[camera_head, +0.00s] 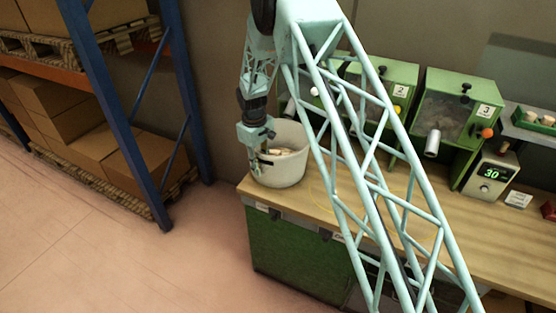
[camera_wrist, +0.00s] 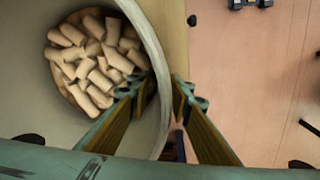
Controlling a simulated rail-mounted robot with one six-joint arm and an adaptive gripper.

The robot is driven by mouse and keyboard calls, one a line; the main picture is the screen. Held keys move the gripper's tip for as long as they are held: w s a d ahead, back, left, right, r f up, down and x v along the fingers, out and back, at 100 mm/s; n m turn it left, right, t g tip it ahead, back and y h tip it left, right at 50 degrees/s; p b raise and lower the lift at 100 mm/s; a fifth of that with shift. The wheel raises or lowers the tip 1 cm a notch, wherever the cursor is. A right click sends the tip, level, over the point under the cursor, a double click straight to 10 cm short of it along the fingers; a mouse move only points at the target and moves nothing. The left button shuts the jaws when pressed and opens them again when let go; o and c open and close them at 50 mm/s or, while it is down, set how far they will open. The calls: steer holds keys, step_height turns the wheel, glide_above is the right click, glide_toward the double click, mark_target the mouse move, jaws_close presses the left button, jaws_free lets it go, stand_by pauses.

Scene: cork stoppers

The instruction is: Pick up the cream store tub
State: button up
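The cream store tub (camera_head: 282,168) stands at the left end of the wooden bench, upright, with corks inside. In the wrist view the tub's rim (camera_wrist: 158,50) curves down the middle, and the pile of corks (camera_wrist: 95,60) lies in it to the left. My gripper (camera_head: 260,160) is at the tub's near left side. In the wrist view my gripper (camera_wrist: 165,92) straddles the tub wall, one finger inside and one outside. The fingertips are close to the wall; I cannot tell whether they press on it.
The wooden bench (camera_head: 310,205) has green dispensers (camera_head: 455,115) along its back and a scale reading 30 (camera_head: 490,175) to the right. A blue-posted rack with cardboard boxes (camera_head: 135,165) stands at the left. The floor (camera_head: 120,255) between is clear.

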steer(key=shift+f, duration=0.2)
stand_by(0.5)
jaws_close()
